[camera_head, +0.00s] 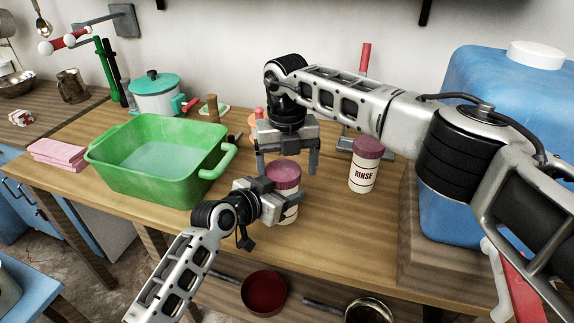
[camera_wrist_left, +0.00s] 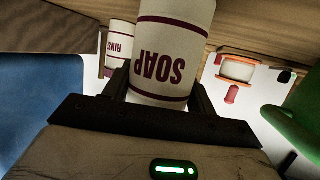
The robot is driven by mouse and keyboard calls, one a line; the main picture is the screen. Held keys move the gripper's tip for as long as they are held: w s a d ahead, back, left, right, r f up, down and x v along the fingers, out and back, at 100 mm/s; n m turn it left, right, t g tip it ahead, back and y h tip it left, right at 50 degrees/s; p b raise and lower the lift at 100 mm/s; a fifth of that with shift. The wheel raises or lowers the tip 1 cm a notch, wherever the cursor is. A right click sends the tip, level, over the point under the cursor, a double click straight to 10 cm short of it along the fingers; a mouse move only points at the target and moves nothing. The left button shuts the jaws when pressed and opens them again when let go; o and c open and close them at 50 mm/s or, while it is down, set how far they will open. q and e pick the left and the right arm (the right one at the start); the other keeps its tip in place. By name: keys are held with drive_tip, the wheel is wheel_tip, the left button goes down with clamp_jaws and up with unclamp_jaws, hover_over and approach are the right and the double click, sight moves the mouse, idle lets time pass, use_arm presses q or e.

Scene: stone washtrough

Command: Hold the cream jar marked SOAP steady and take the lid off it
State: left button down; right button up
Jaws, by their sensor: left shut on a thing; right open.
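The cream SOAP jar (camera_head: 290,214) stands on the wooden counter with its dark pink lid (camera_head: 285,173) on top. My left gripper (camera_head: 272,198) is shut on the jar's side and partly covers it in the head view. In the left wrist view the SOAP jar (camera_wrist_left: 172,50) appears upside down between the fingers (camera_wrist_left: 160,100), its lettering readable; its lid is not visible there. My right gripper (camera_head: 287,164) is open, pointing down just above the lid, with one finger to each side. I cannot tell whether it touches the lid.
A similar RINSE jar (camera_head: 364,172) stands to the right, near my right forearm. A green basin (camera_head: 150,185) of water is on the left. A large blue container (camera_head: 450,215) fills the right side. The counter's front strip is clear.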

drive_tip(key=shift+s+a, duration=0.3)
drive_tip(key=shift+a, duration=0.1)
wheel_tip(320, 180, up, 5)
drive_tip(key=shift+w+f, duration=0.1)
drive_tip(key=shift+c, duration=0.3)
drive_tip(key=r+m, duration=0.2)
drive_tip(key=m, duration=0.3)
drive_tip(key=shift+d+r, duration=0.25)
drive_tip(key=shift+r, duration=0.15)
drive_tip(key=shift+m, duration=0.3)
wheel_tip(320, 180, down, 8)
drive_tip(key=shift+w+r, duration=0.1)
drive_tip(key=shift+r, duration=0.05)
drive_tip(key=shift+c, duration=0.3)
drive_tip(key=c, duration=0.9)
drive_tip(key=shift+d+n, duration=0.15)
drive_tip(key=shift+n, duration=1.55)
drive_tip(key=shift+c, duration=0.2)
